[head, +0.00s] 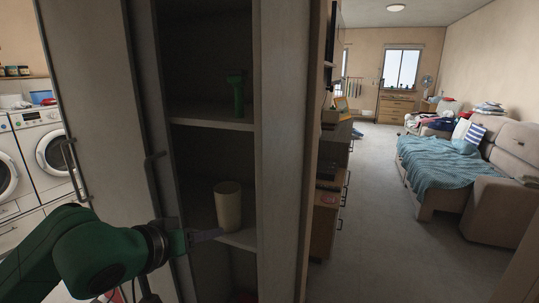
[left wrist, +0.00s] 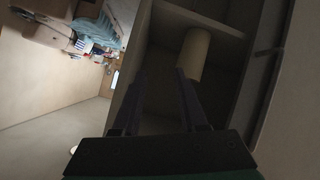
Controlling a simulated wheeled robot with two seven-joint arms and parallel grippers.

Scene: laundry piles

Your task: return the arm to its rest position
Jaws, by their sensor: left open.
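My left arm comes in from the lower left in the head view, and my left gripper (head: 205,236) points right at the open cabinet, in front of its lower shelf. A beige cylindrical container (head: 228,206) stands upright on that shelf, just beyond the fingertips. In the left wrist view the two dark fingers (left wrist: 162,100) are spread apart with nothing between them, and the container (left wrist: 193,54) shows beyond them, near one fingertip. I cannot tell whether that finger touches it. My right gripper is not in view.
The tall cabinet's open door (head: 105,120) is close to my left arm. A green object (head: 237,93) stands on the upper shelf (head: 212,123). Washing machines (head: 42,152) are at the left. Free floor (head: 375,215) lies at the right, before a sofa (head: 500,205) with a blue blanket.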

